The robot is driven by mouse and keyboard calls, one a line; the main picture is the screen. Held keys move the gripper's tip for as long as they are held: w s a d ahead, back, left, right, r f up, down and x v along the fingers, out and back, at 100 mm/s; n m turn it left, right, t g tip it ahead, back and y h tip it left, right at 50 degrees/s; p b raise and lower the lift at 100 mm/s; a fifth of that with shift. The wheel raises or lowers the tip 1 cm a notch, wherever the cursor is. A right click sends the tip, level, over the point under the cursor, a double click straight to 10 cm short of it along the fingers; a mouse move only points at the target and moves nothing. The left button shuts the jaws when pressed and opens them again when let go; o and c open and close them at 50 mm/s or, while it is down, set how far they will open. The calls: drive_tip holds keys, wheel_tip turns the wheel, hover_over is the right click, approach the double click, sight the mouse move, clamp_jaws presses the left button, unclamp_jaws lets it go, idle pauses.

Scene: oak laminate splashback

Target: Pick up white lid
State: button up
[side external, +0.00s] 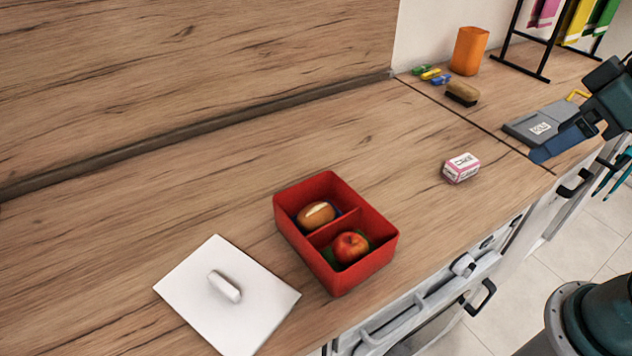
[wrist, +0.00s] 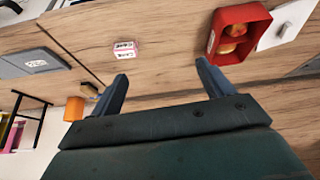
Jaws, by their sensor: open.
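The white lid (side external: 190,300) is a flat square plate with a rounded handle (side external: 224,287) on top. It lies flat on the counter at the lower left of the side external view, left of the red box and apart from it. It also shows partly at the right edge of the wrist view (wrist: 284,26). My gripper (wrist: 163,72) is open and empty, with its two fingers spread wide. In the side external view my gripper is at the far right edge, well away from the lid, with one blue finger (side external: 562,142) showing.
A red two-compartment box (side external: 283,228) holds a bun-like item (side external: 316,215) and an apple (side external: 350,247). A small cake box (side external: 461,168) stands right of it. A grey case (side external: 540,125), brush (side external: 462,94), orange cup (side external: 469,50) and rack are farther right.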

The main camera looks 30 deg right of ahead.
drive_tip(key=w+a+r+n+g+y, duration=0.1)
drive_tip(key=w+a+r+n+y, duration=0.15)
drive_tip(key=w+a+n, duration=0.5)
drive_tip(key=n+g+y, duration=0.1)
drive_tip(key=n+g, duration=0.5)
drive_tip(key=n, duration=0.8)
hover_over(223, 282)
drive_tip(key=d, duration=0.2)
drive_tip(key=shift+m, duration=0.25)
drive_tip(key=shift+w+f, duration=0.15)
drive_tip(key=shift+f, duration=3)
drive_tip(key=shift+w+f, duration=0.15)
drive_tip(key=shift+f, duration=3)
drive_tip(key=shift+w+f, duration=0.15)
drive_tip(key=shift+f, duration=3)
drive_tip(key=shift+x, duration=2.55)
